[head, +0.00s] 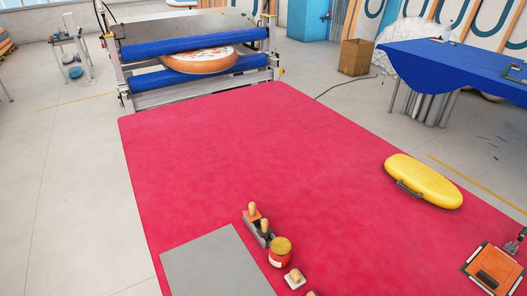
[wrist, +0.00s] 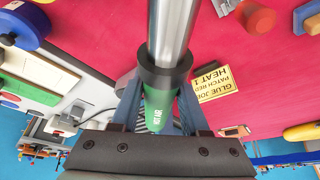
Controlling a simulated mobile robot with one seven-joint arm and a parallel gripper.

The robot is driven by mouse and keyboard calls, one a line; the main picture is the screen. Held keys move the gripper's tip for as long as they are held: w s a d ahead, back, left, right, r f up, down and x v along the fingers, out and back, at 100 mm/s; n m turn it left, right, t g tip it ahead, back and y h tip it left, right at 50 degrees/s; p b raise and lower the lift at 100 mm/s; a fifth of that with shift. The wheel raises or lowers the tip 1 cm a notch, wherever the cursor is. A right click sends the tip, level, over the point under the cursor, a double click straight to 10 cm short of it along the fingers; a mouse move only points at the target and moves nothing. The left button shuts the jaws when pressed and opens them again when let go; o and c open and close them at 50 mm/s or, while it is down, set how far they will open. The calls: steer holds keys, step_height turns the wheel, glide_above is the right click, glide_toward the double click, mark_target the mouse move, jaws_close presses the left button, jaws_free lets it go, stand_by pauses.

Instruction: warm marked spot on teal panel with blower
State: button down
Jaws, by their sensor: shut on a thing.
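The blower (wrist: 158,108) has a green body marked "HOT AIR", a black collar and a long steel nozzle pointing to the top of the wrist view. My gripper (wrist: 160,112) is shut on its green body, with a finger on each side. The nozzle's tip is cut off by the frame. In the head view I see neither my gripper nor the blower. I cannot make out a teal panel or a marked spot in either view. A yellow card (wrist: 215,84) lies on the red surface beside the blower; its upside-down text includes "GLUE JOB", "PATCH RED" and "HEAT 1".
The red mat (head: 230,150) is largely bare in its middle. A grey sheet (head: 215,262), a hand plane (head: 258,226), a red jar (head: 280,252) and a yellow case (head: 423,181) are on it. An orange board (head: 495,268) is at bottom right. A roller machine (head: 190,50) stands behind.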

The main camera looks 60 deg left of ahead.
step_height(320, 180, up, 10)
steer(key=p, duration=0.8)
steer(key=shift+f, duration=0.2)
steer(key=shift+f+b, duration=0.2)
steer(key=shift+b, duration=0.2)
steer(key=f+n+b, duration=0.1)
steer(key=b, duration=0.1)
steer(key=d+f+n+b, duration=0.1)
steer(key=b, duration=0.1)
steer(key=w+d+f+n+t+b, duration=0.1)
steer(key=f+b, duration=0.1)
steer(key=b, duration=0.1)
steer(key=shift+w+y, duration=0.1)
steer(key=shift+y, duration=0.3)
steer(key=d+n+b, duration=0.1)
steer(key=b, duration=0.1)
steer(key=w+d+f+n+y+b, duration=0.1)
steer(key=n+b, duration=0.1)
steer(key=b, duration=0.1)
steer(key=d+f+n+b, duration=0.1)
steer(key=b, duration=0.1)
steer(key=shift+w+d+f+n+t+y, duration=0.1)
steer(key=shift+w+f+n+t+y, duration=0.05)
steer(key=shift+n+t+y, duration=0.15)
steer(key=n+b, duration=0.1)
steer(key=d+n+y+b, duration=0.1)
steer(key=b, duration=0.1)
steer(key=shift+w+d, duration=0.2)
steer(key=shift+d, duration=0.05)
